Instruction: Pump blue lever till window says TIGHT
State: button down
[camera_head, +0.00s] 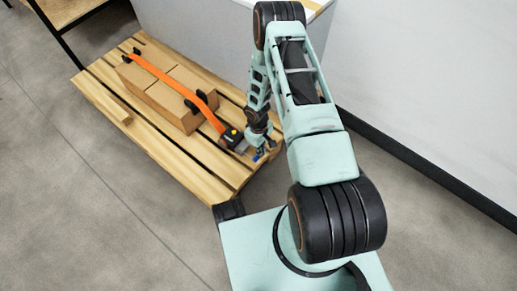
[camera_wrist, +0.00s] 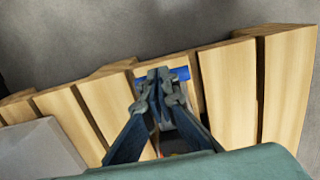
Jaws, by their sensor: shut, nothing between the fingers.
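A blue lever (camera_head: 258,155) shows as a small blue piece beside the black and yellow strap tensioner (camera_head: 232,137), near the pallet's front edge. In the wrist view the blue lever (camera_wrist: 181,73) is a bar running crosswise just beyond my fingertips, and the fingers hide its middle. My gripper (camera_wrist: 158,84) is shut and empty, with its tips at the bar; I cannot tell whether they touch it. In the head view my gripper (camera_head: 268,148) is beside the tensioner, partly hidden by my arm. I cannot read any window.
An orange strap (camera_head: 157,71) runs over cardboard boxes (camera_head: 165,95) on a slatted wooden pallet (camera_head: 180,157). A pale wall (camera_head: 410,85) stands to the right. A dark-framed table (camera_head: 68,12) is at the upper left. The grey floor (camera_head: 70,200) left of the pallet is clear.

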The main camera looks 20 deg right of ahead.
jog(key=shift+s+d+f, duration=0.15)
jog(key=shift+s+f, duration=0.1)
jog(key=shift+f, duration=0.1)
dwell(0.3)
jog(key=r, duration=0.1)
jog(key=r+p, duration=0.1)
jog(key=r, duration=0.1)
jog(key=w+a+r+p, duration=0.1)
jog(key=shift+w+r, duration=0.1)
jog(key=shift+r, duration=0.3)
jog(key=s+d+r+p, duration=0.3)
jog(key=s+r, duration=0.1)
jog(key=r, duration=0.4)
jog(key=shift+s+d, duration=0.1)
